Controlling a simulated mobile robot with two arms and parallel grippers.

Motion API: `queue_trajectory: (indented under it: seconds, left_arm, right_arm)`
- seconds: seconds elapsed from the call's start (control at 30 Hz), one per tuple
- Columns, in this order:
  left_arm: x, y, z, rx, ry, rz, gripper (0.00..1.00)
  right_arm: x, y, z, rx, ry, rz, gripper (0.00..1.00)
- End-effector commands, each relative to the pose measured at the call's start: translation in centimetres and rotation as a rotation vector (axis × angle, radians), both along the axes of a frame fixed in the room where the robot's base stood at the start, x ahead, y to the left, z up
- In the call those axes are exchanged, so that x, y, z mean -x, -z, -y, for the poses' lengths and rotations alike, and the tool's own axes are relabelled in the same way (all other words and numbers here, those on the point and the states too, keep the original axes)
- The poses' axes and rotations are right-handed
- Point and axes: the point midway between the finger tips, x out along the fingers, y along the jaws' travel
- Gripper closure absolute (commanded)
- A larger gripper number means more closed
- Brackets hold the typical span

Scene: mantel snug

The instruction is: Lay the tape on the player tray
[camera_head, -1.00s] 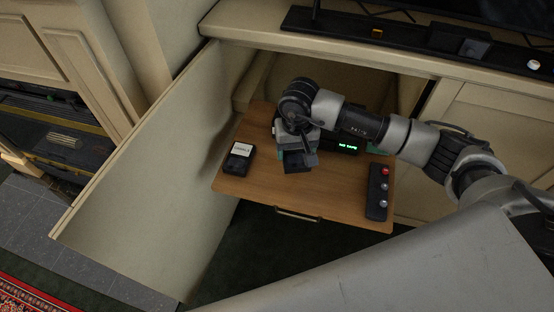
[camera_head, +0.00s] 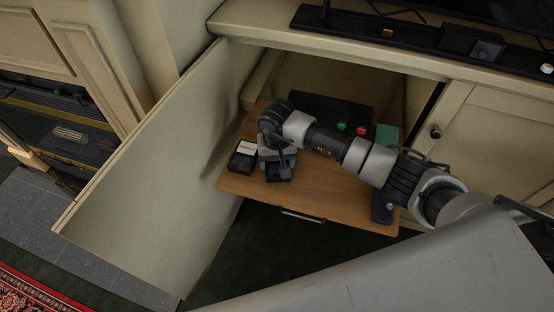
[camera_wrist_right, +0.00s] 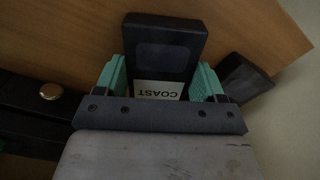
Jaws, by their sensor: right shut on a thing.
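My right gripper (camera_head: 278,164) is shut on a black tape with a white label reading COAST; the held tape (camera_wrist_right: 165,52) sits between the green finger pads in the wrist view. In the head view the held tape (camera_head: 280,174) is partly covered by the gripper. It is over the wooden pull-out tray (camera_head: 325,190), at the tray's left; I cannot tell whether it touches the wood. A second black tape with a white label (camera_head: 246,161) lies just left of it. The black player (camera_head: 315,107) stands at the tray's back, partly hidden by my arm. My left gripper is not in view.
A green box (camera_head: 387,135) stands at the back right. The open cabinet door (camera_head: 145,190) borders the left. Bare wood shows at the tray's front middle.

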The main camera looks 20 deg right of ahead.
Motion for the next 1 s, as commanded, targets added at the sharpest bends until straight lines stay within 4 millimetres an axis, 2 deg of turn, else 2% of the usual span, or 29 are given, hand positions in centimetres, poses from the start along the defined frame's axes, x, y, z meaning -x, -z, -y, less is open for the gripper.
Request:
queue_trajectory:
  seconds: [0.27,0.3,0.47,0.87,1.0]
  left_arm:
    - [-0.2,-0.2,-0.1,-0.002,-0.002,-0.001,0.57]
    - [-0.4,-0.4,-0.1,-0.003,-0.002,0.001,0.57]
    - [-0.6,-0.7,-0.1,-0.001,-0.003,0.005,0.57]
    - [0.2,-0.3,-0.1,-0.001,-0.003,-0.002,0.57]
    - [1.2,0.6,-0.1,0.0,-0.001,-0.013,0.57]
  right_arm:
    - [0.0,0.2,0.0,0.0,0.0,0.001,0.56]
    - [0.0,0.3,0.0,0.001,0.0,0.0,0.29]
    - [0.0,0.2,0.0,0.001,0.0,0.0,0.05]
    - [0.0,-0.1,0.0,0.0,0.0,-0.001,0.05]
    - [-0.2,-2.6,0.1,0.001,-0.001,0.006,0.05]
